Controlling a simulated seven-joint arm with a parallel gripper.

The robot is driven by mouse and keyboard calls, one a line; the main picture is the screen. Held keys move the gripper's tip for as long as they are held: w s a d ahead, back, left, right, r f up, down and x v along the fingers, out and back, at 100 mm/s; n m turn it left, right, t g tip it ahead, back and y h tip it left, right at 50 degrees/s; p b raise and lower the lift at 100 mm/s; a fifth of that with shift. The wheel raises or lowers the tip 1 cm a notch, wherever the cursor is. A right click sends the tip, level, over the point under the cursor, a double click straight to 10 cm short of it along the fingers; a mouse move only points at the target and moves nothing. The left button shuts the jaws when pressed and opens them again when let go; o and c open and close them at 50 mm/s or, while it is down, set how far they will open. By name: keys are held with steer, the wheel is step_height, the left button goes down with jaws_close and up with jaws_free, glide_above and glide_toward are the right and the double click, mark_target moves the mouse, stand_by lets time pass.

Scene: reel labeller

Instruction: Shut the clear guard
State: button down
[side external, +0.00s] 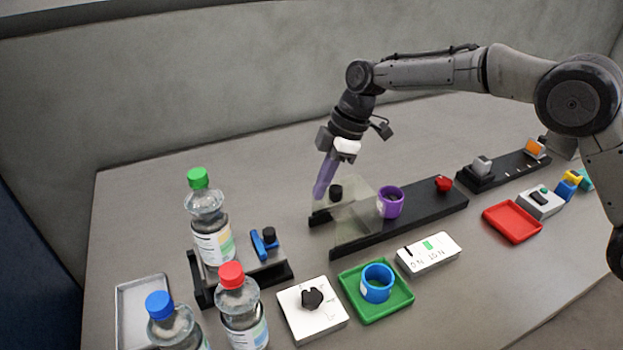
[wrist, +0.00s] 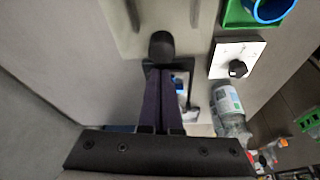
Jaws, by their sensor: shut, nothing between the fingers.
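The clear guard (side external: 354,222) is a see-through panel standing tilted at the left end of a long black base (side external: 425,212). A black knob (side external: 336,192) sits at its upper left; the knob also shows in the wrist view (wrist: 162,45). A purple reel (side external: 391,202) is on the base just right of the guard. My gripper (side external: 319,195) has its purple fingers together and empty, pointing down just left of the knob. In the wrist view the fingertips (wrist: 159,70) are close beside the knob; I cannot tell whether they touch.
A bottle with a green cap (side external: 210,230) stands in a black holder left of the guard. Red- and blue-capped bottles stand in front. A white knob box (side external: 312,310), a green tray (side external: 376,309) with a blue reel and a white switch panel (side external: 428,254) lie nearer. Behind is clear table.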

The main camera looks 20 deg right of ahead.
steer(key=shift+d, duration=0.5)
steer(key=d, duration=1.3)
steer(key=shift+d, duration=0.2)
steer(key=shift+s+d, duration=0.1)
